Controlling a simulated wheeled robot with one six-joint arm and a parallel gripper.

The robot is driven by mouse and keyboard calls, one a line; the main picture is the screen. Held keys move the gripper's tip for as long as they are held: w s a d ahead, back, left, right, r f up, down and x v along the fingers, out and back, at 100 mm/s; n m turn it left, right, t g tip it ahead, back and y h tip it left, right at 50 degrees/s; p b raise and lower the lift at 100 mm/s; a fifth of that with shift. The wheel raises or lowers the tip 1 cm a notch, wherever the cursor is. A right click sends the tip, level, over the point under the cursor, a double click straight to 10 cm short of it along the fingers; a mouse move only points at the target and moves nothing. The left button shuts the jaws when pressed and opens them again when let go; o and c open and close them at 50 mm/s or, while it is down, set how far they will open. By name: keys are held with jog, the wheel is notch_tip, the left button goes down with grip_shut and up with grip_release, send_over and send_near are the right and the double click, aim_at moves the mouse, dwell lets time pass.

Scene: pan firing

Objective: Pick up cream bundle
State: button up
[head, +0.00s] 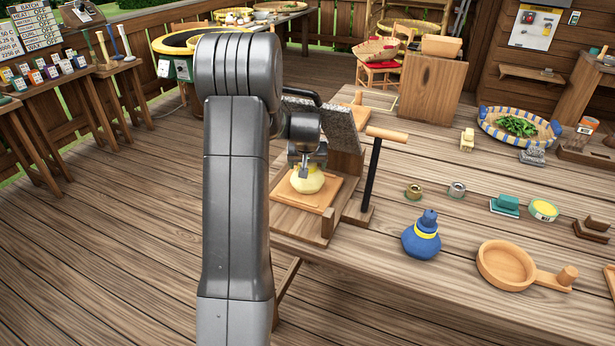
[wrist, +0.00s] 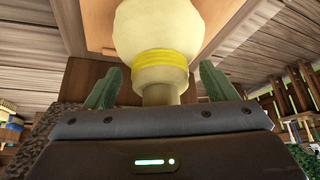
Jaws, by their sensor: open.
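The cream bundle (head: 305,183) is a pale round pouch tied with a yellow band. It sits on a square wooden board (head: 283,196) at the left end of the table. My gripper (head: 307,163) is directly above it, pointing down. In the wrist view the bundle (wrist: 158,30) fills the upper middle, with its yellow band and narrow neck toward my gripper (wrist: 158,86). The two green fingers stand apart on either side of the neck, with gaps visible. My arm hides part of the table's left end in the head view.
A grey slab (head: 342,128) stands tilted just behind the board. An upright black post with a wooden crossbar (head: 387,134) stands to the right.

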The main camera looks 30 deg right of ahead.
grip_shut()
dwell(0.3)
jog(key=shift+r+b, duration=0.1)
jog(key=shift+b, duration=0.25)
